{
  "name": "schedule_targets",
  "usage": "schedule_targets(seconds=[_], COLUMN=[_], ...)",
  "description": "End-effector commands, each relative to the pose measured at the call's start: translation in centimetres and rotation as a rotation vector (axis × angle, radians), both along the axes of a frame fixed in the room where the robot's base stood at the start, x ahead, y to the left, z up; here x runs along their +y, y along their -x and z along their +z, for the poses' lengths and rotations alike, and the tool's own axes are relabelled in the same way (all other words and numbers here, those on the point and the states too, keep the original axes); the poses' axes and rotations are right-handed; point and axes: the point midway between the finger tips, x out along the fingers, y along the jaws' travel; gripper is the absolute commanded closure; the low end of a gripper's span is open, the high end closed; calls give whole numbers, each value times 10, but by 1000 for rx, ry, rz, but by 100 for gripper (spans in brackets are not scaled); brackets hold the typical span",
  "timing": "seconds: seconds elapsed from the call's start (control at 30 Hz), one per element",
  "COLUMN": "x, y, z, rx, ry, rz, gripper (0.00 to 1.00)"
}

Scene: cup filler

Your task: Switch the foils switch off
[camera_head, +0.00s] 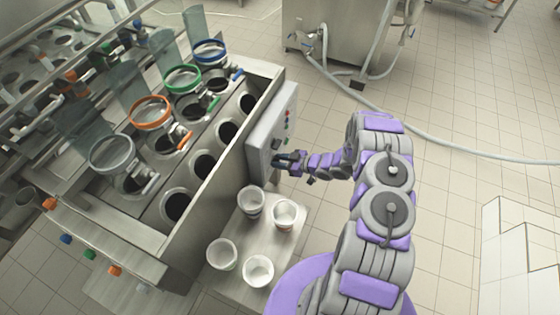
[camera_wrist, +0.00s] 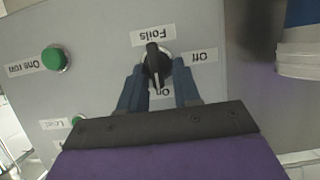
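The foils switch (camera_wrist: 153,55) is a black rotary knob on a grey panel, upside down in the wrist view. Its narrow grip stands nearly upright in the picture, in line with the "On" label (camera_wrist: 162,92) below it. The "Off" label (camera_wrist: 197,57) lies to its right and the "Foils" label (camera_wrist: 153,35) above. My gripper (camera_wrist: 158,68) is open, with one blue-grey finger on each side of the knob's lower part. I cannot tell whether they touch it. In the head view my gripper (camera_head: 291,160) is at the control panel (camera_head: 266,135); the switch is hidden there.
White cups (camera_head: 251,202) stand on a metal shelf below the panel. The cup filler (camera_head: 200,215) fills the left; floor to the right is open.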

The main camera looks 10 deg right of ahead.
Motion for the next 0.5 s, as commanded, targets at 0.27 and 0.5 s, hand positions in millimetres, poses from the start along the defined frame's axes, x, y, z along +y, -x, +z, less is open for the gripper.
schedule_targets(seconds=[0.27,0.5], x=[0,0], y=[0,-2], z=[0,0], rx=[0,-1], ry=[1,2], rz=[-2,-3], gripper=[95,100])
